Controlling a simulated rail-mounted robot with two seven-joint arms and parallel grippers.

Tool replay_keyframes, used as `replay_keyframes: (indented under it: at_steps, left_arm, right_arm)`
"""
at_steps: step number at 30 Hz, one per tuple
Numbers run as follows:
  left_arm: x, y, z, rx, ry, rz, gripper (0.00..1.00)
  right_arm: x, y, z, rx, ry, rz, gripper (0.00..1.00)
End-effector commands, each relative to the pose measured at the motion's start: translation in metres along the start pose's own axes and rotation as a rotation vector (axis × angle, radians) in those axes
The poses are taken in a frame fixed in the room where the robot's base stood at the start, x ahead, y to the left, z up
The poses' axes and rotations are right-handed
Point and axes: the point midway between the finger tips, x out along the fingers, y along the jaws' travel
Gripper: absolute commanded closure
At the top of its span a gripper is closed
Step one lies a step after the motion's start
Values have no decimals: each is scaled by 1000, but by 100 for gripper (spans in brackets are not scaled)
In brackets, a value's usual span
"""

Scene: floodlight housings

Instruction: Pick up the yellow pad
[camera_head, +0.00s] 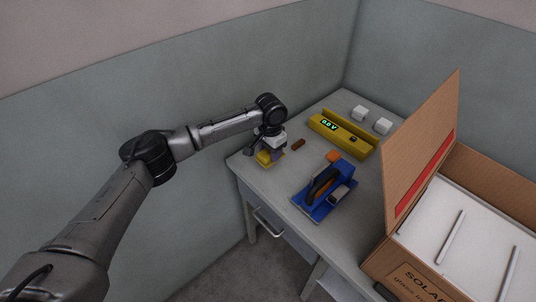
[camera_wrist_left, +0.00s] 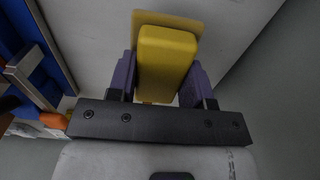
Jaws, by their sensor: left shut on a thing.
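The yellow pad (camera_head: 264,157) is at the left end of the grey table, under my left gripper (camera_head: 269,150). In the left wrist view the yellow pad (camera_wrist_left: 166,62) is a yellow block with a flat tan-yellow plate behind it. The purple fingers of my left gripper (camera_wrist_left: 163,82) are on both sides of the block and shut on it. I cannot tell whether the pad is touching the table or just above it. My right gripper is not in view.
A blue tool (camera_head: 325,193) with an orange part lies on the grey table (camera_head: 268,183). A yellow device with a green display (camera_head: 342,134), a small brown piece (camera_head: 298,143) and two white blocks (camera_head: 382,126) are there too. An open cardboard box (camera_head: 400,262) stands at the right.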

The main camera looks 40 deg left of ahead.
Motion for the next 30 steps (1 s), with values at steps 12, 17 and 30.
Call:
replay_keyframes:
  at_steps: [12,17,30]
  left_arm:
    - [-47,56,-57,4,0,3,77]
    - [-57,68,-70,3,0,2,77]
    - [-63,76,-80,3,-1,1,77]
  right_arm:
    - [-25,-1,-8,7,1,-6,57]
    - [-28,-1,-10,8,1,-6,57]
    - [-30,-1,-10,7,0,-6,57]
